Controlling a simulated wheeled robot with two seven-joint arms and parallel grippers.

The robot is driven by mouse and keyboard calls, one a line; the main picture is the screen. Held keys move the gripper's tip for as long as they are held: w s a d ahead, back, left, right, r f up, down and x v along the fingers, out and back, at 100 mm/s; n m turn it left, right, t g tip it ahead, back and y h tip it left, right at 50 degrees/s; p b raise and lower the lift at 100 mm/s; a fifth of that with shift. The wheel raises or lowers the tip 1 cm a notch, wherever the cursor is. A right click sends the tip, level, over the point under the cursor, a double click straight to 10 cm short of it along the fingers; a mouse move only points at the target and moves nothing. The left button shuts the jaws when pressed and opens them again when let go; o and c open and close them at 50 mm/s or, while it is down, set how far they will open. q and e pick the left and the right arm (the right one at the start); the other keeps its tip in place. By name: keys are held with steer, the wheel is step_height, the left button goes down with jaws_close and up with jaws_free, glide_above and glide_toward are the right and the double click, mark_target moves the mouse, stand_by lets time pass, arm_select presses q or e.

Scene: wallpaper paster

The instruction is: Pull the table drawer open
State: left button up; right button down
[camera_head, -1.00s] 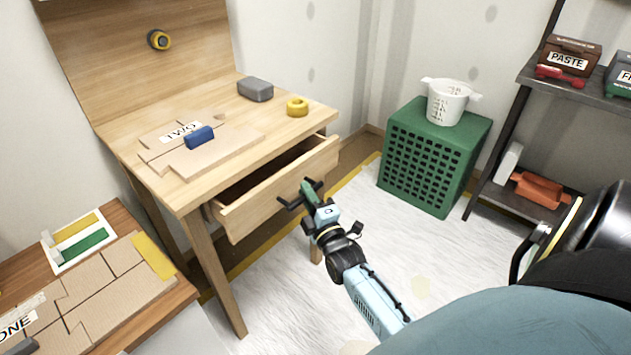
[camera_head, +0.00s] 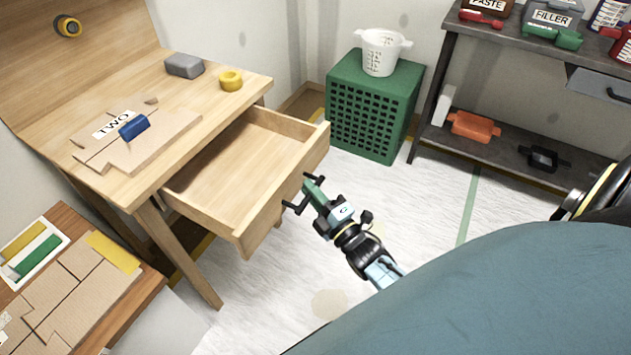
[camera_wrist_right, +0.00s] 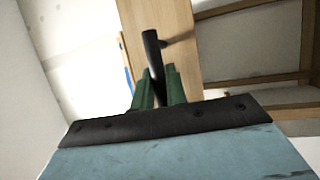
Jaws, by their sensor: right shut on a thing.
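The wooden table (camera_head: 185,130) has its drawer (camera_head: 240,165) pulled well out, and its empty interior shows. The drawer front (camera_head: 285,195) faces my right arm. My right gripper (camera_head: 308,190) is at the drawer front, shut on the black drawer handle (camera_head: 294,208). In the right wrist view the dark handle bar (camera_wrist_right: 153,60) stands between the green fingers (camera_wrist_right: 157,88), with the wooden drawer front (camera_wrist_right: 172,35) behind it. My left gripper is not in view.
On the table lie cardboard pieces (camera_head: 160,140), a blue block (camera_head: 134,127), a grey block (camera_head: 184,66) and a yellow tape roll (camera_head: 231,80). A green crate (camera_head: 365,115) with a white bucket (camera_head: 381,52) stands behind. A dark shelf (camera_head: 500,155) is at the right. Floor around my right arm is clear.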

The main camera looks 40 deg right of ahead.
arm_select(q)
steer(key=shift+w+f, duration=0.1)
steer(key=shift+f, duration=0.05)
arm_select(e)
steer(key=shift+s, duration=0.25)
steer(key=shift+d, duration=0.1)
steer(key=c, duration=1.4)
jaws_free()
